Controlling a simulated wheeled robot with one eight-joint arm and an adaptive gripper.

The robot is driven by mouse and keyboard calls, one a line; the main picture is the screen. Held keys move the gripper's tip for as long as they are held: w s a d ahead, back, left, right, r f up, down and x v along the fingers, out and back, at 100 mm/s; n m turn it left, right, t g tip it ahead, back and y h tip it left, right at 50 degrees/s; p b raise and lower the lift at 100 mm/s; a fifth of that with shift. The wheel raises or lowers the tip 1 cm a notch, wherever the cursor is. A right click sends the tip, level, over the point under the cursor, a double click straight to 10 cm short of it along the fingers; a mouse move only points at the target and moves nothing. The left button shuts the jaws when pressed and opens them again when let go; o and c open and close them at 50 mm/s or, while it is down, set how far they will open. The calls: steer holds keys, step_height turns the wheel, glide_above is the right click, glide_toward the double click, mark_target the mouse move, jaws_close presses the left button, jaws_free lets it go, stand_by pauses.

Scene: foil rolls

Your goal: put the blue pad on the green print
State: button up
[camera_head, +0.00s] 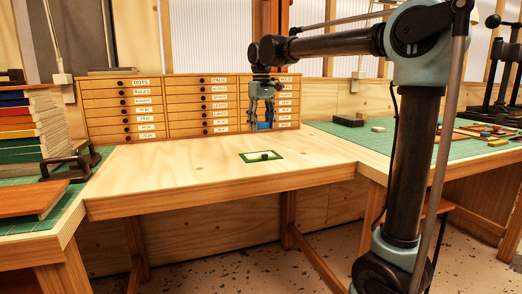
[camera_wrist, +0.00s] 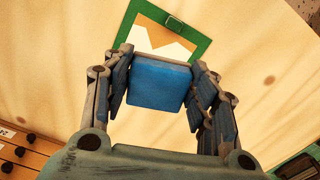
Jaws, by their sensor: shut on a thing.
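The blue pad (camera_wrist: 160,82) is held between the two fingers of my gripper (camera_wrist: 160,92) in the wrist view. In the head view the pad (camera_head: 265,126) hangs below my gripper (camera_head: 262,118), in front of the drawer cabinet and above the table. The green print (camera_head: 243,158) lies flat on the table, nearer the head camera than the gripper appears. In the wrist view it shows as a green border (camera_wrist: 196,46) around a cream and orange picture, beyond the pad, which hides its near part. A small dark fitting sits on the print.
A wooden drawer cabinet (camera_head: 185,104) with labelled drawers stands at the back of the table (camera_head: 160,175). Stacked books (camera_head: 28,128) are at the left. A green mat (camera_head: 350,138) with small blocks lies at the right. The table around the print is clear.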

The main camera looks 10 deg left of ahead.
mark_target(260, 153)
steer(key=shift+w, duration=0.35)
steer(key=shift+a, duration=0.1)
steer(key=shift+s, duration=0.15)
steer(key=m, duration=0.1)
steer(key=s+m, duration=0.1)
steer(key=shift+m, duration=0.3)
steer(key=shift+d+f, duration=0.2)
steer(key=shift+f, duration=4.7)
